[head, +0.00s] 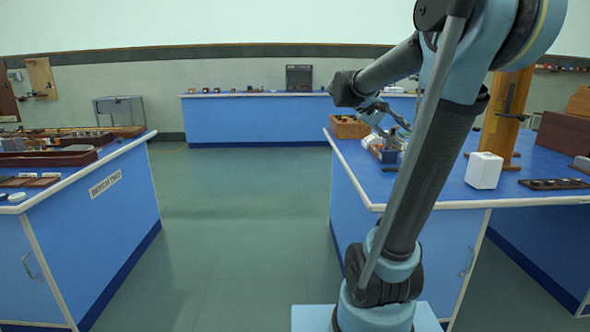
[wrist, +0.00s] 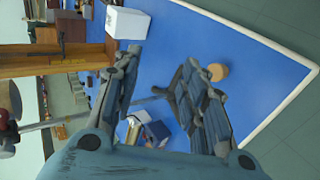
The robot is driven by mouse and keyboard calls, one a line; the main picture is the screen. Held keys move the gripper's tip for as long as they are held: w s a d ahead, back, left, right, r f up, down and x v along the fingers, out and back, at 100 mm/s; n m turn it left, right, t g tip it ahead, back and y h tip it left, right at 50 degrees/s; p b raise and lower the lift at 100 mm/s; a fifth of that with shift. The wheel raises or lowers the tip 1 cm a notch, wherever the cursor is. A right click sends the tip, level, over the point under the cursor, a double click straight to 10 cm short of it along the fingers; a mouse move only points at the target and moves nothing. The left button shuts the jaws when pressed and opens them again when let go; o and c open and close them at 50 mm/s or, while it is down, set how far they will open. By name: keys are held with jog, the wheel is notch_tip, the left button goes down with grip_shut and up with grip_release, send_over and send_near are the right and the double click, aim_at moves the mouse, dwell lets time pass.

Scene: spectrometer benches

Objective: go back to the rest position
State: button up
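My gripper (head: 394,128) is over the left part of the right-hand blue bench (head: 352,163) in the head view, partly hidden by my own arm. In the wrist view, the two fingers of my gripper (wrist: 158,88) are spread wide apart. Bare blue bench top (wrist: 195,45) shows between them, and nothing is held. Small blue and white items (wrist: 150,132) lie on the bench below the fingers. A round tan piece (wrist: 217,72) lies just beyond one fingertip.
A white block (head: 483,170) stands on the right-hand bench near a wooden stand (head: 505,112) and a dark tray (head: 554,184). A left bench (head: 110,200) holds trays. A far bench (head: 250,120) stands at the back. The floor aisle (head: 235,210) between is clear.

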jog(key=s+a+f+y, duration=0.5)
jog(key=s+a+f, duration=0.2)
jog(key=s+f, duration=0.4)
jog(key=s+a+f+m+t+y, duration=0.1)
jog(key=s+a+f+y, duration=0.4)
jog(key=s+a+f, duration=0.3)
jog(key=s+f, duration=0.3)
jog(key=f, duration=0.4)
jog(key=shift+f+y, duration=0.3)
jog(key=shift+f, duration=0.05)
jog(key=shift+w+f, duration=0.2)
jog(key=shift+w, duration=0.2)
